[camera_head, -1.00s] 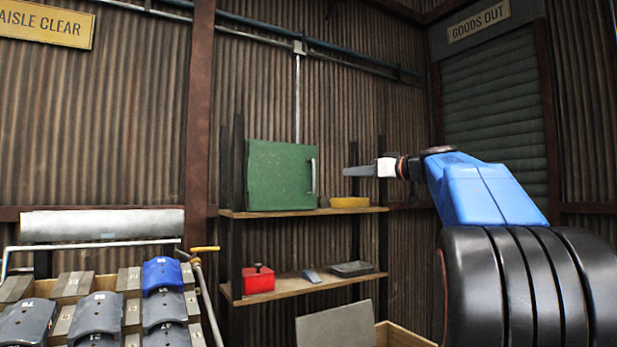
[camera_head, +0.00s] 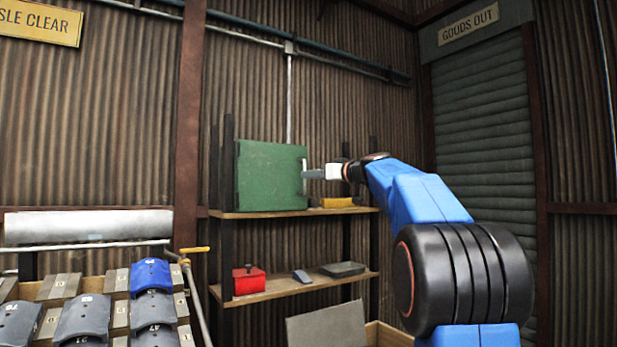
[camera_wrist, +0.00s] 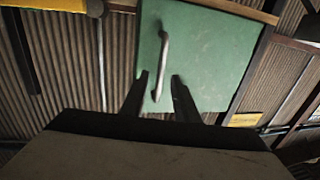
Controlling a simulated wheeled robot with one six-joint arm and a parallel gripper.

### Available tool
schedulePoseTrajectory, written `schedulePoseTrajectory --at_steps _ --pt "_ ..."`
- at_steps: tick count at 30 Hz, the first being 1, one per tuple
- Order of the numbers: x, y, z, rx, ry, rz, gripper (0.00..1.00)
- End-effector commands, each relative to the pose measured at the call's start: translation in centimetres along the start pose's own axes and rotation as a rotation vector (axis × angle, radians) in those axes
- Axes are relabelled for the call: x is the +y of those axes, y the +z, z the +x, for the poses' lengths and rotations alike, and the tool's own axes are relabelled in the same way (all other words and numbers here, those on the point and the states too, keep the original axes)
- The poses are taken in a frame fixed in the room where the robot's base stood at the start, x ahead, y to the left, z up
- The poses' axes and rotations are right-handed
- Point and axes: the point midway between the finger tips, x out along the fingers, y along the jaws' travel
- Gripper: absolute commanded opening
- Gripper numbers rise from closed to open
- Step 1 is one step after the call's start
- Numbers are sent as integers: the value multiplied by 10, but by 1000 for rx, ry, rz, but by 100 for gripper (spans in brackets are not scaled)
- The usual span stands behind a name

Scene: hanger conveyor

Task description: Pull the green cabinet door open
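The green cabinet (camera_head: 270,177) stands on the upper shelf, and its door looks closed. Its pale vertical bar handle (camera_head: 304,176) is at the door's right edge in the head view. My gripper (camera_head: 312,174) is at the handle's height, close to it on the right. In the wrist view the green door (camera_wrist: 205,60) fills the upper middle and the handle (camera_wrist: 162,62) runs up and down on it. The two dark fingers of my gripper (camera_wrist: 158,88) are spread apart, with the handle's lower end between them. I cannot tell whether they touch it.
The wooden shelf (camera_head: 290,213) carries the cabinet and a yellow tray (camera_head: 337,202). A red box (camera_head: 249,280) and a dark tray (camera_head: 342,269) sit on the lower shelf. A grey panel (camera_head: 328,326) leans below. Saddle-shaped parts stand at lower left.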

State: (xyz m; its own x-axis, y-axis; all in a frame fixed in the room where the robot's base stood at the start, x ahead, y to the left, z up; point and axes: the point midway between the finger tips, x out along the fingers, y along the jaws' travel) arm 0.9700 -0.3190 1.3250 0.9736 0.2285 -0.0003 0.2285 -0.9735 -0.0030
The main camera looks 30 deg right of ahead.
Motion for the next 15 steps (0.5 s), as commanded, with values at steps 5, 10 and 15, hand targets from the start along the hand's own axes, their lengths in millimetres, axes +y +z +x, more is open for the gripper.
schedulePoseTrajectory --at_steps 5,10,15 --pt "0 0 19 0 -1 -1 28" --pt "0 0 25 1 0 -1 28" --pt "0 0 26 1 0 -1 28"
